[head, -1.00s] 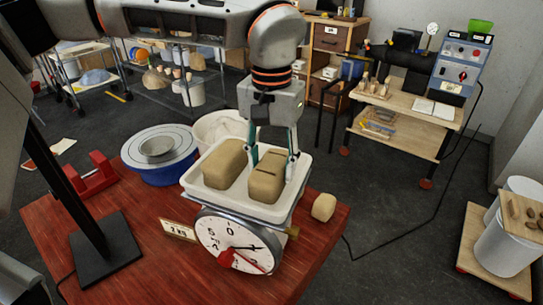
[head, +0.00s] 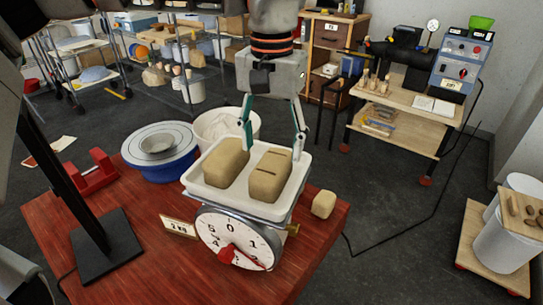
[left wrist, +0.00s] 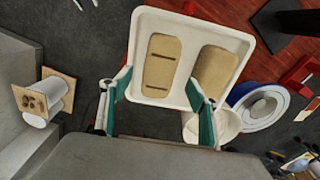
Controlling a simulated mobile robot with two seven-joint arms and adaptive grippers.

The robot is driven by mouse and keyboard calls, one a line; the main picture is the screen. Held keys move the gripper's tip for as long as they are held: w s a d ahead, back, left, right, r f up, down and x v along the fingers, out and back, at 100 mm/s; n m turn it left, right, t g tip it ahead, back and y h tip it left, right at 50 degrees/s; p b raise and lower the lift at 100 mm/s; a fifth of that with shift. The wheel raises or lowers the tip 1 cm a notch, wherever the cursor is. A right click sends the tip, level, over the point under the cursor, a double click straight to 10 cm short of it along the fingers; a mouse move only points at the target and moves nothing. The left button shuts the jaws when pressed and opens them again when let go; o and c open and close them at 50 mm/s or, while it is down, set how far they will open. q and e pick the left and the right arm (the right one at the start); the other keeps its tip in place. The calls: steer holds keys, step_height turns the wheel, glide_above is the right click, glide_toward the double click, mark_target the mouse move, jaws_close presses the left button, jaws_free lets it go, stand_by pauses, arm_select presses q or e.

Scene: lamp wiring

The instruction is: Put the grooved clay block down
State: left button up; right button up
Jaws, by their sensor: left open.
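The grooved clay block (head: 268,175) lies in the right half of the scale's white pan (head: 285,212), with two dark grooves on its top. It also shows in the left wrist view (left wrist: 160,66). A plain clay block (head: 226,162) lies beside it on the left, apart from it. My left gripper (head: 273,145) is open and empty above and behind the grooved block, its fingers spread wide and clear of it. In the left wrist view the gripper (left wrist: 160,88) straddles the near edge of the pan. My right gripper is not in view.
The scale's dial (head: 235,238) faces front on the red table (head: 130,260). A small clay piece (head: 323,204) lies right of the scale.

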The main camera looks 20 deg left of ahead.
mark_target(272, 163)
arm_select(q)
step_height(272, 163, up, 8)
steer(key=shift+p, duration=0.35)
steer(key=shift+s+f, duration=0.1)
steer(key=shift+f, duration=0.1)
